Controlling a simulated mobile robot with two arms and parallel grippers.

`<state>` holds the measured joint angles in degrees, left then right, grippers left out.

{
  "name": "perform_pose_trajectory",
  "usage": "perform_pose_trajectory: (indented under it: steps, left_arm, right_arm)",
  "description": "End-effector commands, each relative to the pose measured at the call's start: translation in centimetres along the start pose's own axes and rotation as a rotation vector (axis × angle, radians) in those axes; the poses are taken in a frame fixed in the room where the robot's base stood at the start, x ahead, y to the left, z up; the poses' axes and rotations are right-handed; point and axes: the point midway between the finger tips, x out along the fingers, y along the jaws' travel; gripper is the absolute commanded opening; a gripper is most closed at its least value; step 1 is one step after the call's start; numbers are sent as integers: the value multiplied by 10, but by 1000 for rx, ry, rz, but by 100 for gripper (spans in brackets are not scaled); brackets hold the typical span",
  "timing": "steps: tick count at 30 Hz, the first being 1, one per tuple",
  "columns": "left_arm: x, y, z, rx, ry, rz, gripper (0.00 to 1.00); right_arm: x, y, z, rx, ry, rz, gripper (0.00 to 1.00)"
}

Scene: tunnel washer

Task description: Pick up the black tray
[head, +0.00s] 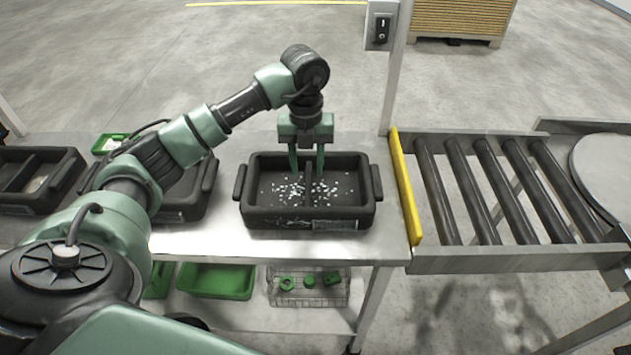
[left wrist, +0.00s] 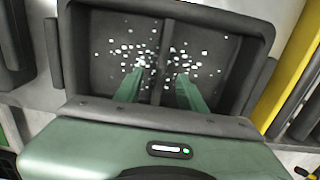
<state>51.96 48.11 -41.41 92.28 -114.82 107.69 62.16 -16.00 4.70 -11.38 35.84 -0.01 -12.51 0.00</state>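The black tray (head: 275,218) stands on the steel table to the left of the roller conveyor. It has a handle at each end and a divider down the middle, and many small white pieces lie in both halves. It fills the upper part of the left wrist view (left wrist: 215,18). My left gripper (head: 306,170) points down into the tray from above. Its green fingers are apart, one on each side of the divider, also in the left wrist view (left wrist: 161,72). I cannot tell whether they touch the divider. My right gripper does not show.
Two more black trays (head: 165,213) (head: 22,203) stand on the table (head: 240,243) to the left, one partly behind my arm. A yellow bar (head: 405,185) edges the roller conveyor (head: 500,190). A post with a switch box (head: 381,25) rises behind. Green bins (head: 215,282) sit below.

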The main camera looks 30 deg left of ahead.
Motion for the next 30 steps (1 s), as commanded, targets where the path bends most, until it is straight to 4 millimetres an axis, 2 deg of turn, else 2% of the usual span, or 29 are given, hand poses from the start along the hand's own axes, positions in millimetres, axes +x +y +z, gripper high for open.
perform_pose_trajectory:
  steps: [6, 9, 15, 19, 22, 26, 27, 30]
  left_arm:
    - [23, -2, -1, 1, 5, 2, 40]
    - [39, -5, 0, 1, 7, 2, 40]
    - [61, -5, 1, 1, 1, 1, 40]
    - [63, -5, 2, 2, -1, 0, 40]
    - [63, -5, 2, 2, -1, 0, 40]
    - [63, -5, 2, 2, 0, 0, 4]
    - [63, -5, 2, 2, 0, 0, 0]
    - [63, -5, 2, 2, 0, 0, 0]
  right_arm:
    - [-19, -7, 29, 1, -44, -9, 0]
    - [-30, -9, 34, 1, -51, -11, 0]
    - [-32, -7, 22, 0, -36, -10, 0]
    - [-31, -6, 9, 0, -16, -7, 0]
    - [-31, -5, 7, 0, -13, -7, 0]
    - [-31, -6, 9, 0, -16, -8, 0]
    - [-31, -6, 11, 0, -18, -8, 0]
    - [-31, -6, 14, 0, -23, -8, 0]
